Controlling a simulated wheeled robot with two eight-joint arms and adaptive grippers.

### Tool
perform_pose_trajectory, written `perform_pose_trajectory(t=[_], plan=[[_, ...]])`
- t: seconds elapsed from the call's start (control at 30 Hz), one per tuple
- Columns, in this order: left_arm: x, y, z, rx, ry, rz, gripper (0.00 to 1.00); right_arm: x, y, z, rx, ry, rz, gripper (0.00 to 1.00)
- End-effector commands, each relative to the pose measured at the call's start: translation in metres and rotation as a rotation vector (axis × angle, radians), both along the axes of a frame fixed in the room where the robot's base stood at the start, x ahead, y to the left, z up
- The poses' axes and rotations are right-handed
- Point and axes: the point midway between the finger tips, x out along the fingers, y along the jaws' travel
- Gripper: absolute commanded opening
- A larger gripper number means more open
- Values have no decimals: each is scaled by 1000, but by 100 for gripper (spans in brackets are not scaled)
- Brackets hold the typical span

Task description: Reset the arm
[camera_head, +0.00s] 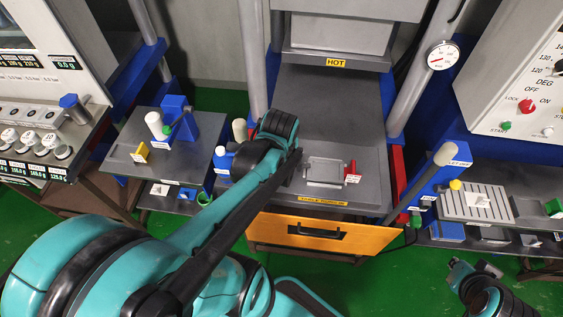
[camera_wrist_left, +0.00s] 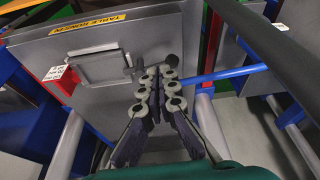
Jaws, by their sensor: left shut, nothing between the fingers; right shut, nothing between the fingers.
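My left arm (camera_head: 215,210) reaches from the lower left to the front of the press table (camera_head: 345,110). Its gripper is hidden behind the arm in the head view. In the left wrist view the left gripper (camera_wrist_left: 160,72) is shut and empty, its fingertips in front of the press table plate (camera_wrist_left: 110,30). A grey flat frame with a handle (camera_head: 325,170) lies on the table just right of the arm; it also shows in the left wrist view (camera_wrist_left: 95,67). My right gripper (camera_head: 474,268) is shut and empty at the lower right, over the green floor.
A side table (camera_head: 165,150) with a blue stand and white cylinder is at left. A ribbed plate (camera_head: 477,203) and a control box (camera_head: 515,75) are at right. Green floor is clear in front.

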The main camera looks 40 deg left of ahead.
Motion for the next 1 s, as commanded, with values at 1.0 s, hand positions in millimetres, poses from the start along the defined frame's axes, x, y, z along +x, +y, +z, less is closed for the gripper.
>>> perform_pose_trajectory(t=[1.0], plan=[[1, -116, -22, 81, -254, -526, 0, 0, 0, -80, 0, 0, 0, 0]])
